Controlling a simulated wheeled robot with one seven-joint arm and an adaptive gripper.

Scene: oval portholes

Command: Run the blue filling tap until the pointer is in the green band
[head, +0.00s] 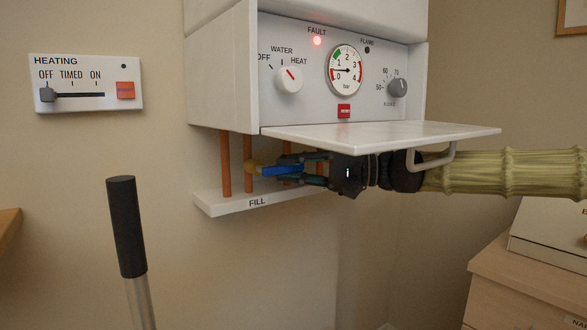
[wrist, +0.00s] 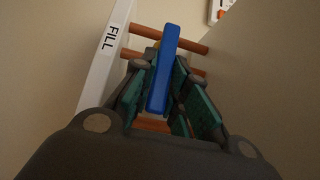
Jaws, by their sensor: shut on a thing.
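The blue filling tap (head: 281,170) is a lever on a brass-yellow valve body (head: 252,167) under the boiler, above the FILL shelf. It also shows in the wrist view (wrist: 163,72), lengthwise between my fingers. My gripper (head: 290,173) is shut on the lever from the right, below the open flap. The pressure gauge (head: 346,71) is on the boiler front. Its pointer (head: 340,70) points left, between 0 and 1, below the green band (head: 337,55) at the upper left. The far end of the valve is partly hidden in the wrist view.
The white flap (head: 380,136) juts out just above my gripper. Copper pipes (head: 226,165) run down to the FILL shelf (head: 225,204). A red FAULT lamp (head: 317,41) is lit. A black-handled stick (head: 126,225) stands at front left.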

